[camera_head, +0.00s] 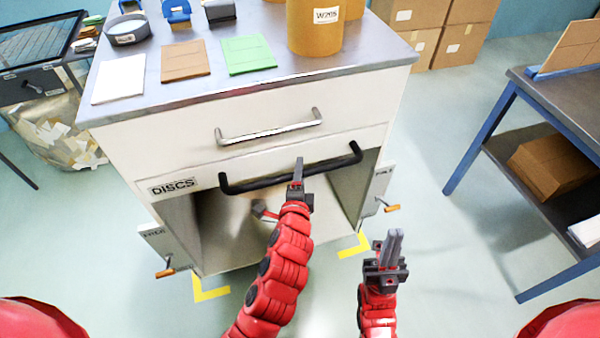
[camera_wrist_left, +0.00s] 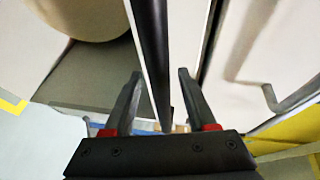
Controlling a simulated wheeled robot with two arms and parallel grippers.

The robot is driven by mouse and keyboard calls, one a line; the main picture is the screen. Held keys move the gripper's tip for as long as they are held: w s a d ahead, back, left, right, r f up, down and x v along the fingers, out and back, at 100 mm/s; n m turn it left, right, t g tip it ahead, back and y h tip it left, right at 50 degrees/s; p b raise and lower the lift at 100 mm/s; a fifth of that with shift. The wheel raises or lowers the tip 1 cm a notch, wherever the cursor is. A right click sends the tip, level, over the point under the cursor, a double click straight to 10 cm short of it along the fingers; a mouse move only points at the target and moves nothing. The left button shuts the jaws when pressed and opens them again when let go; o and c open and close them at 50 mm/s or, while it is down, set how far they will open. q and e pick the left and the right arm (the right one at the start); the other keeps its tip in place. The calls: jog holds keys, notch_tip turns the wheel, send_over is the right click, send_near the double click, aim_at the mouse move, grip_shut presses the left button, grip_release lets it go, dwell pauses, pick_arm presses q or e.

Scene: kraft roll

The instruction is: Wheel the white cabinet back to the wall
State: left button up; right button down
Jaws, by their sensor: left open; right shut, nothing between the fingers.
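The white cabinet (camera_head: 275,110) stands in front of me, with a silver handle (camera_head: 270,127) and, below it, a black bar (camera_head: 325,166). My left gripper (camera_head: 298,172) is at the middle of the black bar. In the left wrist view, the black bar (camera_wrist_left: 150,50) runs between the open fingers of my left gripper (camera_wrist_left: 160,95), which are not closed on it. My right gripper (camera_head: 391,246) is shut and empty, low at the cabinet's right front. Orange-tipped levers stick out at the cabinet's lower left (camera_head: 166,272) and lower right (camera_head: 391,208).
Yellow corner marks (camera_head: 209,292) lie on the floor by the cabinet's front. The grey top carries a kraft roll (camera_head: 315,27), cards and tools. Cardboard boxes (camera_head: 440,35) stand behind right. A blue-framed bench (camera_head: 490,130) is at right, a wire bin (camera_head: 55,135) at left.

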pick_arm(q)
grip_shut()
dwell(1.4)
